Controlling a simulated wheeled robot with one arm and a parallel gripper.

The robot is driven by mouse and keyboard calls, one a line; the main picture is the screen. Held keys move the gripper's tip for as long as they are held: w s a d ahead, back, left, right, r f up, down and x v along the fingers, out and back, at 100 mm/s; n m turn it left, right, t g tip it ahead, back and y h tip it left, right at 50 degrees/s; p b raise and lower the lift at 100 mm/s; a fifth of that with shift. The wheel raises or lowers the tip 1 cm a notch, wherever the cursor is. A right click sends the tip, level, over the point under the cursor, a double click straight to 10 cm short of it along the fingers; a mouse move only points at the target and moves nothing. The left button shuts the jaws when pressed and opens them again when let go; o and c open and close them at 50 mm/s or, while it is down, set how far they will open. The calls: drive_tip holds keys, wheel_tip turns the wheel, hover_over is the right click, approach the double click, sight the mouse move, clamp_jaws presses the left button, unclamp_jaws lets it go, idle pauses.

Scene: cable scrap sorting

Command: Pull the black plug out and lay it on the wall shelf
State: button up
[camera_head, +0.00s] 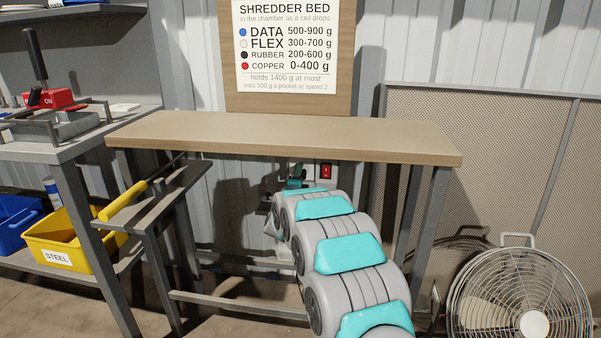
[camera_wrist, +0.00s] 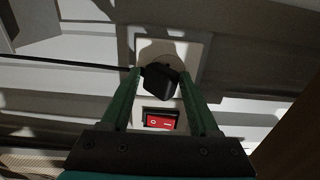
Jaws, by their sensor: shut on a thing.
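The black plug (camera_wrist: 160,82) is between the two green fingers of my gripper (camera_wrist: 160,78) in the wrist view. The gripper is shut on it. The plug is in front of a round socket (camera_wrist: 158,50) in a pale wall plate; I cannot tell whether its pins are in. A dark cable runs left from it. In the head view my gripper (camera_head: 292,182) is low under the wooden top, at the wall; the plug is not clear there. A grey shelf (camera_head: 70,12) is at the upper left; I cannot tell whether it is the wall shelf.
A red switch (camera_head: 326,171) is beside the socket, also in the wrist view (camera_wrist: 160,122). The bare wooden top (camera_head: 280,132) overhangs my arm. A yellow-handled tool (camera_head: 122,200) lies on a low grey stand. A wire fan (camera_head: 520,295) stands at the right.

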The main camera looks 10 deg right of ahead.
drive_tip(key=shift+d, duration=0.1)
clamp_jaws()
drive_tip(key=shift+s, duration=0.1)
drive_tip(key=shift+b+v, duration=1.5)
drive_tip(key=shift+v, duration=1.4)
drive_tip(key=w+a+f+b, duration=0.1)
drive_tip(key=w+a+f, duration=0.3)
drive_tip(key=a+f, duration=0.4)
drive_tip(key=shift+w+a, duration=0.3)
drive_tip(key=shift+a, duration=0.2)
